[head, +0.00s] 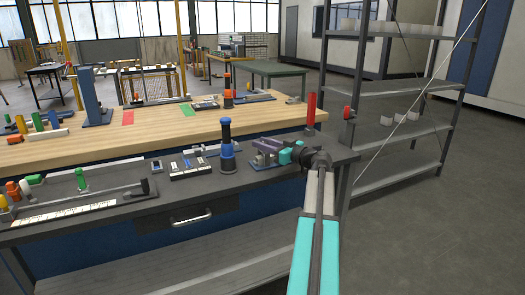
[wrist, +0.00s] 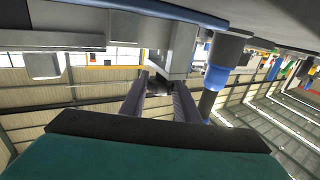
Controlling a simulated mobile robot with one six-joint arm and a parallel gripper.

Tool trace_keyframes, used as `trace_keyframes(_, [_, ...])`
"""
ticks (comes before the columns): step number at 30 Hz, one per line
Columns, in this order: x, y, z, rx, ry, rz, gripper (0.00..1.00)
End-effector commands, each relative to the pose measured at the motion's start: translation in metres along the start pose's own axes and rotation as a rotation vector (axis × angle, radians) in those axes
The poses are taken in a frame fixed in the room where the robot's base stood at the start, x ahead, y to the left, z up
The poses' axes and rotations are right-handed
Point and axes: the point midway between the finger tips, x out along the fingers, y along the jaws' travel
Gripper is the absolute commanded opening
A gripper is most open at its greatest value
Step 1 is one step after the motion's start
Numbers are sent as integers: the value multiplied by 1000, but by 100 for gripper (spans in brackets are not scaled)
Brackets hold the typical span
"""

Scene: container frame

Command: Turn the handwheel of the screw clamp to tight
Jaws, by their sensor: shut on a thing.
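The screw clamp (head: 262,162) stands on a blue base at the right end of the dark front bench, mostly covered by my arm and gripper. In the wrist view its grey body (wrist: 180,50) stands just past my fingertips. My gripper (head: 263,146) reaches it from the right. In the wrist view the two purple fingers of my gripper (wrist: 160,88) point at the clamp, with a small dark part, seemingly the handwheel (wrist: 158,81), between their tips. They are shut on it. Its rim and turn angle are hard to make out.
A black post with a blue band (head: 227,148) stands close left of the clamp; it also shows in the wrist view (wrist: 217,76). A small parts tray (head: 190,168) lies further left. Red posts (head: 311,108) stand behind at right. A grey shelf rack (head: 405,90) is further right.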

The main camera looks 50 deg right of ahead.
Motion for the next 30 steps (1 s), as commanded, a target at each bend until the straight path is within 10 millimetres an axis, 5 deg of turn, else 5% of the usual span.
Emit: trace_keyframes(30, [1,0,0,6,-2,538,6])
